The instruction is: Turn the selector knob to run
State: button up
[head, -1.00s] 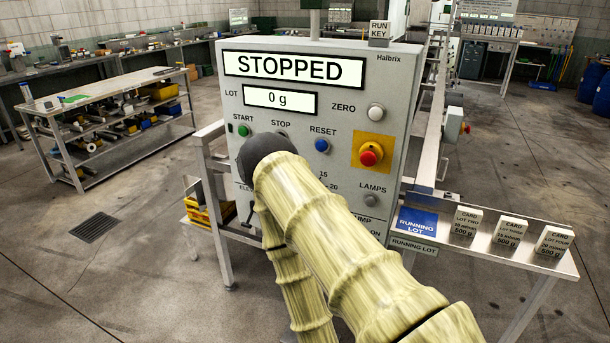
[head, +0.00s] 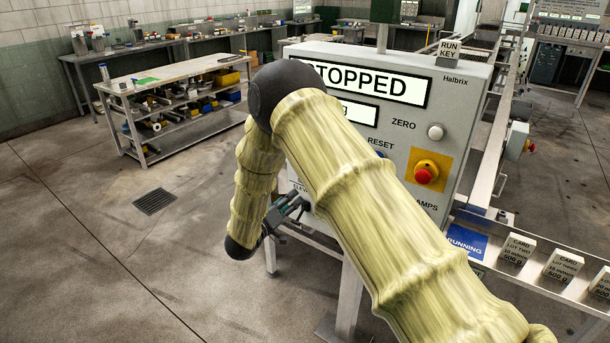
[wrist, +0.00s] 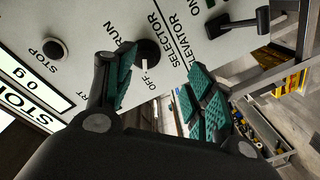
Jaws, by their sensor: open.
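The selector knob (wrist: 148,52) is a dark round knob on the grey control panel (wrist: 95,25), between the printed words RUN and OFF in the wrist view. Which way it points is hard to tell. My gripper (wrist: 158,78) is open and empty, its green-padded fingers on either side of the knob area. Whether they touch the knob cannot be told. In the head view my gripper (head: 288,212) is low at the panel's left front, and my arm hides the knob. The panel display (head: 376,86) reads STOPPED, its first letter covered.
A black elevator lever (wrist: 240,22) sticks out right of the knob. A black STOP button (wrist: 54,48) is to its left. The floor at left is clear.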

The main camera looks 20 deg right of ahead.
jog(key=w+d+r+h+p, duration=0.1)
jog(key=w+d+r+p, duration=0.2)
jog(key=w+d, duration=0.4)
jog(key=shift+w+d+m+g+p, duration=0.3)
jog(key=shift+d+g+p, duration=0.1)
jog(key=shift+d+p, duration=0.15)
jog(key=shift+f, duration=0.1)
jog(key=c, duration=1)
